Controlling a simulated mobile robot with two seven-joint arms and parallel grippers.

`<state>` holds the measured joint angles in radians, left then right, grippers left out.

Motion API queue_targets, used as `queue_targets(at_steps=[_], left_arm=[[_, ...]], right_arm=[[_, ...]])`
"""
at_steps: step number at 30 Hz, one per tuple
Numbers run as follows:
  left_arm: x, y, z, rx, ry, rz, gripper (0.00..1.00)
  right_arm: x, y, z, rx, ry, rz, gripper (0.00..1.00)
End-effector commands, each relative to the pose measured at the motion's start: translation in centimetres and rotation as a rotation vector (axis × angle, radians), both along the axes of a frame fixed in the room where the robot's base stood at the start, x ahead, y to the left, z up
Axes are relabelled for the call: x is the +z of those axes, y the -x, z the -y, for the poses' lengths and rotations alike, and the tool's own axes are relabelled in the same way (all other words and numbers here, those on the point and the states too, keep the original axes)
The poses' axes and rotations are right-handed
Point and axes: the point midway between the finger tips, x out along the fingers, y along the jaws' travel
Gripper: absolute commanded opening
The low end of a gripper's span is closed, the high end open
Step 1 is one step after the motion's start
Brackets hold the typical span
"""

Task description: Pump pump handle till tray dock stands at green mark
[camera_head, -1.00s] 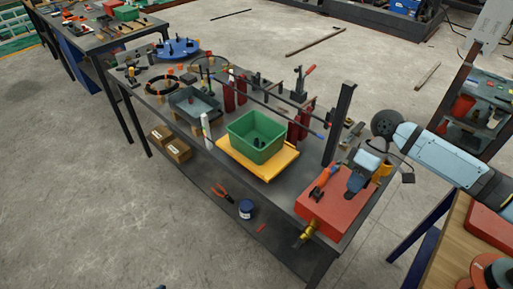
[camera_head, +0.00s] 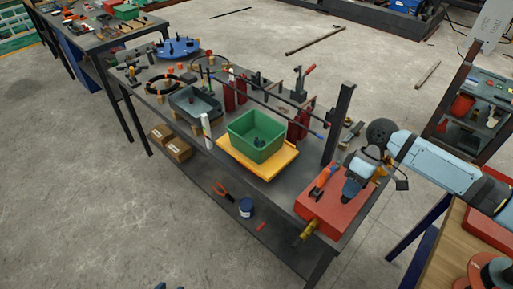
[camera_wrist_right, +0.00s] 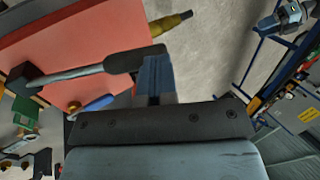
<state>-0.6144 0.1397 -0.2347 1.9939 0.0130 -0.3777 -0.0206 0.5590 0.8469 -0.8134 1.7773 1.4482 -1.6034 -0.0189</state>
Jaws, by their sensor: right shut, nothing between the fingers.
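The red pump box (camera_head: 338,222) sits at the right end of the grey bench. In the right wrist view, the pump handle (camera_wrist_right: 85,70) is a grey lever with a thick dark end, running above the red surface. My right gripper (camera_head: 350,192) is over the box; in the right wrist view its closed fingers (camera_wrist_right: 154,72) are beside the handle's thick end, with nothing held. Whether they touch it, I cannot tell. The tray dock (camera_head: 283,166) is a yellow platform carrying a green bin (camera_head: 243,148). I cannot make out the green mark.
A dark upright post (camera_head: 338,123) stands between the dock and the box. A brass fitting (camera_head: 304,233) sticks out at the box's front. An orange-and-blue part (camera_head: 326,178) is close left of my gripper. A grey tray (camera_head: 193,102) and red cylinders are further back.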

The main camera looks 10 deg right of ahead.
Motion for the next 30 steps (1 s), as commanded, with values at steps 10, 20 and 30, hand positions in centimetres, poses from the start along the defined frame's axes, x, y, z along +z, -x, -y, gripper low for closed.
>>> queue_targets(at_steps=[10, 20, 30], left_arm=[[0.3, 0.0, 0.0, 0.000, -0.001, -0.002, 0.43], [0.7, 0.0, 0.0, 0.000, 0.000, -0.001, 0.43], [0.9, 0.0, 0.0, 0.000, 0.000, 0.001, 0.43]], right_arm=[[-0.8, 0.2, -0.3, 0.000, -0.001, -0.001, 0.00], [-1.5, 0.5, -0.5, 0.001, 0.000, -0.002, 0.00], [-2.1, 0.6, -0.6, 0.000, 0.001, -0.001, 0.00]])
